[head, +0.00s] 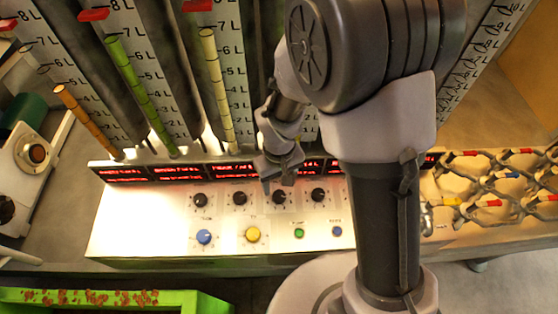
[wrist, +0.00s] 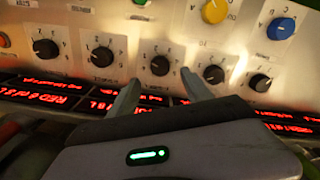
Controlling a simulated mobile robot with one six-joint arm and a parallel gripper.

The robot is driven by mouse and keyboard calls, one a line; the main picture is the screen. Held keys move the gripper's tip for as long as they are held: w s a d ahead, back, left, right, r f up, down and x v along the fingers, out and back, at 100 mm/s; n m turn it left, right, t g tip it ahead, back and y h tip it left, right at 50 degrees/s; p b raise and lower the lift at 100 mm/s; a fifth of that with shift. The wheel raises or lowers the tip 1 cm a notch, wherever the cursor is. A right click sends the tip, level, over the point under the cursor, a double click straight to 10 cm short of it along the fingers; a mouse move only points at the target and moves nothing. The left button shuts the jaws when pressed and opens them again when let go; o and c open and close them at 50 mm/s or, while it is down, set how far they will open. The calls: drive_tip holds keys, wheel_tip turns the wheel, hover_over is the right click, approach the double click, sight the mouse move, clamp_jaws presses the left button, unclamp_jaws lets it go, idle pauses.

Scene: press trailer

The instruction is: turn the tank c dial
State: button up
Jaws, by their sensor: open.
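A row of small black dials with white pointer marks runs along the sloped metal panel (head: 150,220). Their labels are too small or blurred for me to tell which is tank C. My gripper (head: 278,186) is over the third dial from the left (head: 280,198) in the head view. In the wrist view, my gripper (wrist: 162,86) is open, its two fingertips apart and empty. A middle black dial (wrist: 160,65) shows between and just beyond the tips, with its pointer mark visible. I cannot tell whether either finger touches it.
Neighbouring black dials (wrist: 214,74) sit close on both sides. Blue (head: 204,237) and yellow (head: 253,234) knobs and a green button (head: 299,233) lie along the panel's front. Red displays (head: 180,172) and tall scaled tubes (head: 215,90) stand behind. A green tray (head: 195,304) is at lower left.

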sight(279, 195)
wheel_tip(279, 195, up, 11)
drive_tip(key=p, duration=0.2)
drive_tip(key=shift+p, duration=0.3)
drive_tip(key=s+d+r+m+t+y+b, duration=0.1)
drive_tip(key=s+d+r+m+t+b, duration=0.2)
drive_tip(key=s+b, duration=0.3)
drive_tip(key=s+d+r+m+t+y+b, duration=0.1)
drive_tip(key=s+d+r+m+t+b, duration=0.1)
drive_tip(key=s+m+b, duration=0.3)
drive_tip(key=shift+s+d+r+m+t+b, duration=0.35)
drive_tip(key=shift+d+r+b, duration=0.25)
drive_tip(key=shift+d, duration=0.3)
